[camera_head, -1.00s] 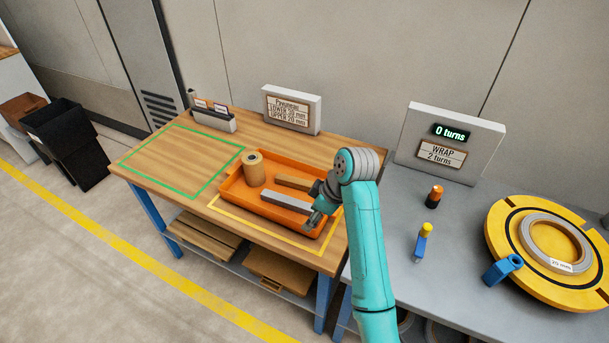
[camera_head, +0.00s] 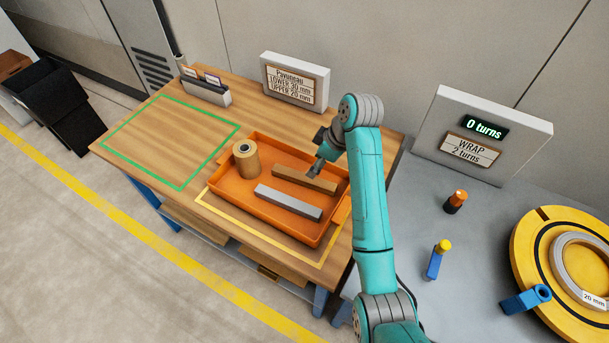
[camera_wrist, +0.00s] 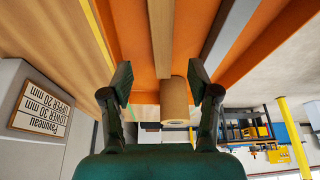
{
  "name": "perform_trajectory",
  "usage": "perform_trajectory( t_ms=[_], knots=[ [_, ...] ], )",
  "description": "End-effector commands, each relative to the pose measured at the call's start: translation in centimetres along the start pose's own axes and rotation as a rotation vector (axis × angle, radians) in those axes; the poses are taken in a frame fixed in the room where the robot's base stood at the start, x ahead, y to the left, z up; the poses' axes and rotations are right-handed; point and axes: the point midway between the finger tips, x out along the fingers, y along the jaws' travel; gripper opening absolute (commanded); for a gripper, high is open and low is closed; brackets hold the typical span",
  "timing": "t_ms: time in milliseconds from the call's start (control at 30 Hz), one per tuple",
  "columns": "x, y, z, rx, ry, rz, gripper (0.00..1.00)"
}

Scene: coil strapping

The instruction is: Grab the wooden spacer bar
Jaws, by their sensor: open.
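The wooden spacer bar (camera_head: 305,180) lies in the orange tray (camera_head: 236,193), behind a grey bar (camera_head: 288,202). A tan roll (camera_head: 246,160) stands upright at the tray's left end. My gripper (camera_head: 318,168) is over the right end of the wooden bar, and the arm partly hides its fingers. In the wrist view my gripper (camera_wrist: 160,85) is open, with its two dark fingers apart. The wooden bar (camera_wrist: 160,35) shows between and beyond the fingertips there. I cannot tell whether the fingers touch it.
A sign (camera_head: 295,82) and a small card holder (camera_head: 206,90) stand at the back of the wooden table. The green-outlined area (camera_head: 170,140) is clear. On the grey table are an orange-black item (camera_head: 455,201), a yellow-blue tool (camera_head: 437,260) and a yellow turntable (camera_head: 530,240).

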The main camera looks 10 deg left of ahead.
Motion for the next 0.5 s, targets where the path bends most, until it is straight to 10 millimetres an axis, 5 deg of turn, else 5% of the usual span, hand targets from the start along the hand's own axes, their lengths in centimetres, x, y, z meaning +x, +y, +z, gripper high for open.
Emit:
perform_trajectory(
  t_ms=[500],
  knots=[
    [5.4, -0.3, -0.2, 0.001, -0.002, -0.002, 0.6]
  ],
)
